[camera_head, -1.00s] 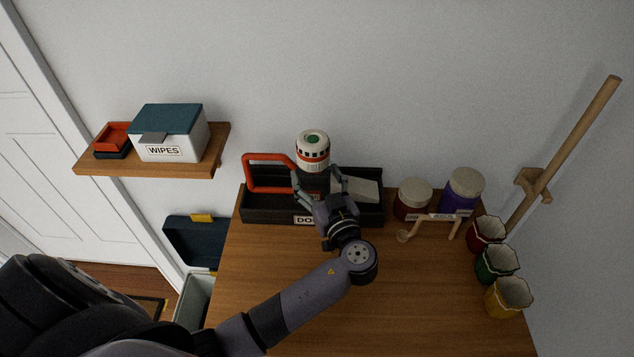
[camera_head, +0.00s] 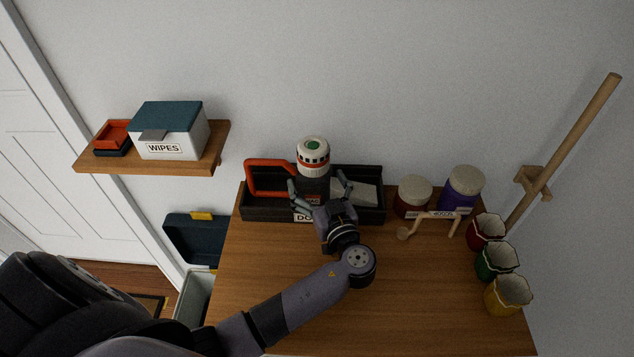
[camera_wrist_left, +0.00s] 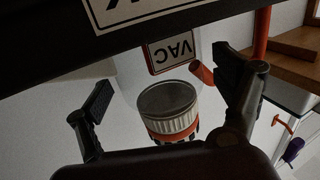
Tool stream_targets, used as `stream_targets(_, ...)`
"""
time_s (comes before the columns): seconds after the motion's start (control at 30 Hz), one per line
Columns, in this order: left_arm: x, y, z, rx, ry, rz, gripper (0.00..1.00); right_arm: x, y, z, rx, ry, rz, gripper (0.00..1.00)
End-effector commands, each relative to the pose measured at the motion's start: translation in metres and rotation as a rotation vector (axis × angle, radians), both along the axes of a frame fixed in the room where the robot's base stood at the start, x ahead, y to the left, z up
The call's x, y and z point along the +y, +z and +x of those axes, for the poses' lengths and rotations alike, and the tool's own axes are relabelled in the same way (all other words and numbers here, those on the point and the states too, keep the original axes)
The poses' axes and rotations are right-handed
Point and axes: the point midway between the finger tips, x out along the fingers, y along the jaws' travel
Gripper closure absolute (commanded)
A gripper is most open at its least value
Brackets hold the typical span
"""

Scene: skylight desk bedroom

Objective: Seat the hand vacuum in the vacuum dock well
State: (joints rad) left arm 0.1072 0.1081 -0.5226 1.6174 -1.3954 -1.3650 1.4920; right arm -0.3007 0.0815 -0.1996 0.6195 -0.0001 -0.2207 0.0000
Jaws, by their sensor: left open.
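The hand vacuum (camera_head: 313,158) stands upright in the dock, with a white cap, green top, orange ring, dark body and orange loop handle at its left. The black vacuum dock (camera_head: 367,213) is a long tray at the table's back edge. My left gripper (camera_head: 320,188) is open at the dock's front, its fingers spread either side of the vacuum's body. In the left wrist view, the VAC label (camera_wrist_left: 171,55) and the ribbed end of the vacuum (camera_wrist_left: 170,107) show between the open fingers (camera_wrist_left: 165,75). The vacuum's base is hidden by the dock wall and gripper.
Two lidded jars (camera_head: 414,196) and a wooden stand (camera_head: 432,220) are right of the dock. Fluted cups (camera_head: 497,262) line the table's right edge. A shelf (camera_head: 190,164) with a wipes box (camera_head: 170,130) is at left. The table front is clear (camera_head: 420,310).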

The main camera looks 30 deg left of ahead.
Motion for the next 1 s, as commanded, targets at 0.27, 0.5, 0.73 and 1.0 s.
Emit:
stream_targets(0.27, 0.000, 0.001, 0.000, 0.000, 0.000, 0.000, 0.11, 0.000, 0.002, 0.000, 0.000, 0.000, 0.000, 0.64)
stream_targets(0.5, -0.021, -0.002, -0.018, 0.000, -0.002, -0.005, 0.11, 0.000, -0.009, 0.000, -0.001, 0.000, 0.000, 0.64)
stream_targets(0.73, -0.058, -0.002, -0.052, 0.001, 0.000, -0.004, 0.11, 0.000, -0.026, 0.000, -0.001, 0.000, 0.000, 0.64)
stream_targets(1.0, -0.086, 0.002, -0.077, 0.000, 0.001, -0.001, 0.11, 0.001, -0.036, 0.001, -0.002, 0.000, 0.001, 0.64)
